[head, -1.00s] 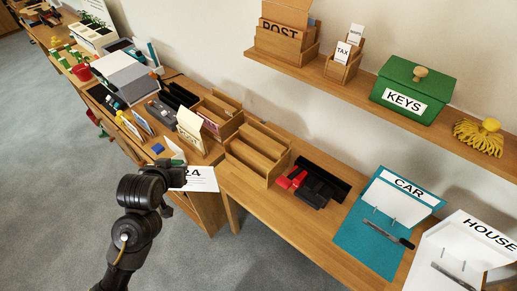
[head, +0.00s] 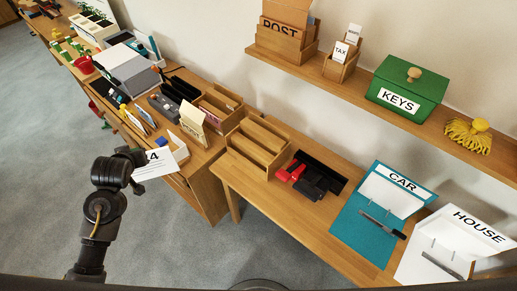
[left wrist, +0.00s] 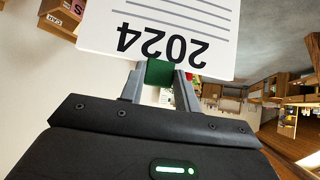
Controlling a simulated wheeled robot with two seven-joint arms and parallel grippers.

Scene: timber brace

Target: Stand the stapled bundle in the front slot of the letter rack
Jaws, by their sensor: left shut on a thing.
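The stapled bundle, white sheets (head: 155,168) marked 2024, is held out over the floor, in front of the left desk. In the left wrist view the bundle (left wrist: 195,22) shows its print upside down. My left gripper (head: 136,158) is shut on its edge. Its two fingers (left wrist: 160,76) show there with a green piece between them at the paper's edge. A wooden rack with long slots, the likely letter rack (head: 246,165), stands on the desk to the right of the bundle. Its visible slots look empty. My right gripper is out of view.
Teal CAR (head: 372,228) and white HOUSE folders lie at right. The shelf above holds a POST box (head: 283,42) and green KEYS box (head: 407,90).

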